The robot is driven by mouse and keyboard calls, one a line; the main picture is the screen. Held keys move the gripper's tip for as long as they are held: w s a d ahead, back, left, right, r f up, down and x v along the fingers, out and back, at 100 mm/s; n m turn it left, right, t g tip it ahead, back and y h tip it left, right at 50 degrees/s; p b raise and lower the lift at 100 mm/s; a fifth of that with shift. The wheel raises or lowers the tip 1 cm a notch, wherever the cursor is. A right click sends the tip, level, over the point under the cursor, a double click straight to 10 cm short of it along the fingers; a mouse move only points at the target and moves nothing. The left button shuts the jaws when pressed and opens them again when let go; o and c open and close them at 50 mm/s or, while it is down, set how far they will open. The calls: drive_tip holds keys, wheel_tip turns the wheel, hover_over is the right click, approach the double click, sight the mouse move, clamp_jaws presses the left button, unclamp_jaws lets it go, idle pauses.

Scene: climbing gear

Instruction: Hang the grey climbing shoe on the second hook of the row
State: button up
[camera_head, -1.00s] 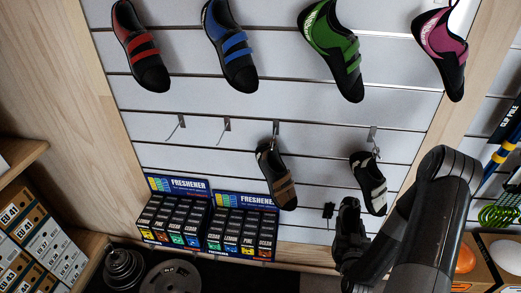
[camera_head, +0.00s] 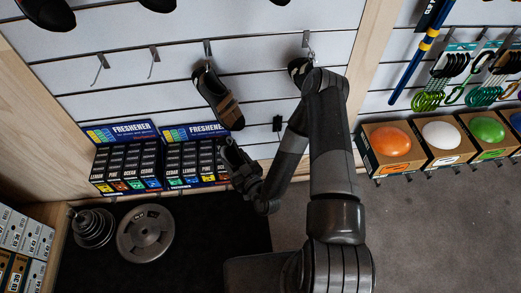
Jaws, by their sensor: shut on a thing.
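My gripper (camera_head: 236,162) is low in front of the wall, just below the brown-strapped shoe (camera_head: 216,98) on the third hook. It is shut on a dark thing, apparently the grey climbing shoe, which is hard to tell apart from the dark jaws. The second hook (camera_head: 154,58) is bare, and so is the first hook (camera_head: 103,63) to its left. A black and white shoe (camera_head: 300,69) hangs on the fourth hook, partly hidden by my arm.
Two freshener displays (camera_head: 124,160) (camera_head: 194,155) stand below the bare hooks, left of my gripper. Weight plates (camera_head: 145,233) lie on the dark floor mat. Boxed coloured holds (camera_head: 393,147) and hanging gear are at the right. The slatted wall between hooks and displays is clear.

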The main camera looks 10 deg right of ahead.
drive_tip(key=w+a+r+n+g+y, duration=0.2)
drive_tip(key=a+r+n+g+y, duration=0.25)
drive_tip(key=a+r, duration=1.7)
drive_tip(key=w+f, duration=0.1)
drive_tip(key=w, duration=1.2)
drive_tip(key=shift+w+d+f+y, duration=0.2)
drive_tip(key=shift+w+d+y, duration=0.15)
drive_tip(key=shift+w+d, duration=0.05)
drive_tip(key=shift+t, duration=0.25)
drive_tip(key=o, duration=1.2)
